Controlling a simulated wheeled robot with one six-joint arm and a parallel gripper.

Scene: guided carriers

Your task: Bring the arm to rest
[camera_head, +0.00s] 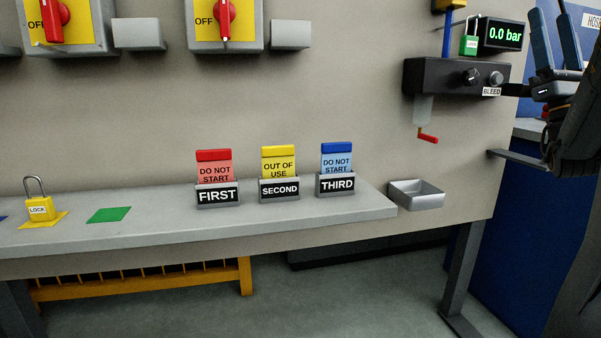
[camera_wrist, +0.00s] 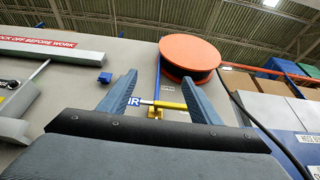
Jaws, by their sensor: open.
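My gripper (camera_head: 556,22) is at the right edge of the head view, in front of the panel's right end, with its two blue fingers pointing up. In the wrist view my gripper (camera_wrist: 158,78) has its fingers spread apart with nothing held between them. Behind the gap, a blue pipe and a yellow valve handle (camera_wrist: 165,104) show on the wall, beside a partly hidden blue label. My dark arm fills the right edge of the head view and hides what is behind it.
The black bleed unit (camera_head: 440,84) and green padlock (camera_head: 468,45) are just left of my gripper. A grey shelf (camera_head: 310,218) holds three tag holders and a yellow padlock (camera_head: 40,208). An empty metal tray (camera_head: 416,196) sits right of it. An orange reel (camera_wrist: 190,56) hangs overhead.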

